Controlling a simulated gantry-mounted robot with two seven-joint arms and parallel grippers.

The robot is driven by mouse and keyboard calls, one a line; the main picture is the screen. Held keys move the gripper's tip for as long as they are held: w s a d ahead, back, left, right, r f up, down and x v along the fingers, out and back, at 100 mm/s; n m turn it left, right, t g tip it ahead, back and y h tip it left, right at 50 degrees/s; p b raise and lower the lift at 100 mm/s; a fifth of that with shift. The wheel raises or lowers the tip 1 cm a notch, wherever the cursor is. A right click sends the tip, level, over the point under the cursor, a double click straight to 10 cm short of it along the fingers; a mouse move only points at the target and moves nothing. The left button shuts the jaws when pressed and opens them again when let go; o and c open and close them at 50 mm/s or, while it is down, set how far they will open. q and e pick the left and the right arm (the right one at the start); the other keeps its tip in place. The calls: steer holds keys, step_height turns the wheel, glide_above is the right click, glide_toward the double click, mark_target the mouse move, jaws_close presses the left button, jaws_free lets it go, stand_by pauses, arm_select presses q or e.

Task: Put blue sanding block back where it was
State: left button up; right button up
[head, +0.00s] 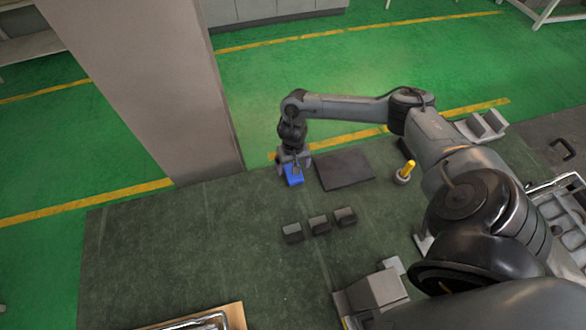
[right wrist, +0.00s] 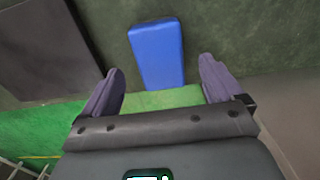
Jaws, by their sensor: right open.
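The blue sanding block (head: 293,178) is at the far edge of the dark green table, left of the dark flat plate. In the right wrist view the block (right wrist: 157,50) lies between and just beyond my two fingertips, with a gap on each side. My right gripper (head: 292,163) is open, pointing down right over the block, and holds nothing. Its two fingers also show in the right wrist view (right wrist: 158,75). My left gripper is in neither view.
A dark flat plate (head: 345,169) lies right of the block. Three small dark blocks (head: 319,225) stand in a row nearer the middle. A yellow-handled tool in a holder (head: 404,174) stands at right. A grey column (head: 150,90) rises beyond the table's far edge.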

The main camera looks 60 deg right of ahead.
step_height(320, 180, up, 8)
steer(key=p, duration=0.1)
stand_by(0.7)
